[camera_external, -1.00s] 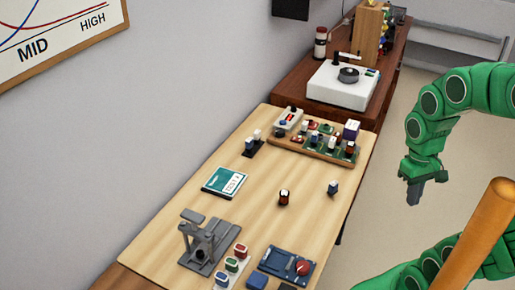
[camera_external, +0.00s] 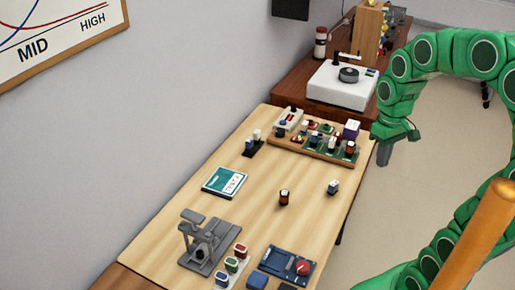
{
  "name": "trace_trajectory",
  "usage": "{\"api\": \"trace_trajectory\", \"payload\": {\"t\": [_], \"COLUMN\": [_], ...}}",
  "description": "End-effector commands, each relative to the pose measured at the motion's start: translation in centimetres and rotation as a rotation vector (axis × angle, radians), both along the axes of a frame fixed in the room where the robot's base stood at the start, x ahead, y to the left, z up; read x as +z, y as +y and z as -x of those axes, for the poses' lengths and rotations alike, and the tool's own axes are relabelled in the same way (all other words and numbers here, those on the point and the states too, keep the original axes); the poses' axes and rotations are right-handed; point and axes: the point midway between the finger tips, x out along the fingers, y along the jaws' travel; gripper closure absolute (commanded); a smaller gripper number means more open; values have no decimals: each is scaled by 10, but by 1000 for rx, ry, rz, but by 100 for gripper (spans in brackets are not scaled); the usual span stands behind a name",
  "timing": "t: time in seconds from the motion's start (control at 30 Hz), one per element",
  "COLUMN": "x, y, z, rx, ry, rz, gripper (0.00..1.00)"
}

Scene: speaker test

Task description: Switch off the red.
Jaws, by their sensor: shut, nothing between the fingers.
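A strip at the near edge of the light wood table carries a red switch (camera_external: 241,249), a green switch (camera_external: 232,264) and a blue switch (camera_external: 221,279) in a row. They are too small for me to tell which way each is set. A blue device (camera_external: 278,262) to their right has a round red knob (camera_external: 303,268). My gripper (camera_external: 384,156) is shut and empty, pointing down beside the table's far right edge. It is well apart from the red switch.
A wooden board (camera_external: 303,147) with several small parts lies at the table's far end. A grey stand (camera_external: 203,246) is left of the switches. A teal-and-white box (camera_external: 224,181) and small parts lie mid-table. A white turntable (camera_external: 341,84) stands beyond.

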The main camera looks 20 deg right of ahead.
Motion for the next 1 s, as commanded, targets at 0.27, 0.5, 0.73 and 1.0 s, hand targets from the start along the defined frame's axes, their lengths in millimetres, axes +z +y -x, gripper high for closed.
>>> {"api": "trace_trajectory", "payload": {"t": [0.27,0.5,0.73,1.0], "x": [4,4,1,-6], "y": [7,12,16,18], "z": [-60,-110,-157,-212], "rx": [77,142,200,262], "ry": [-30,-57,-85,-120], "rz": [-30,-55,-77,-97], "gripper": [100,100,100,100]}}
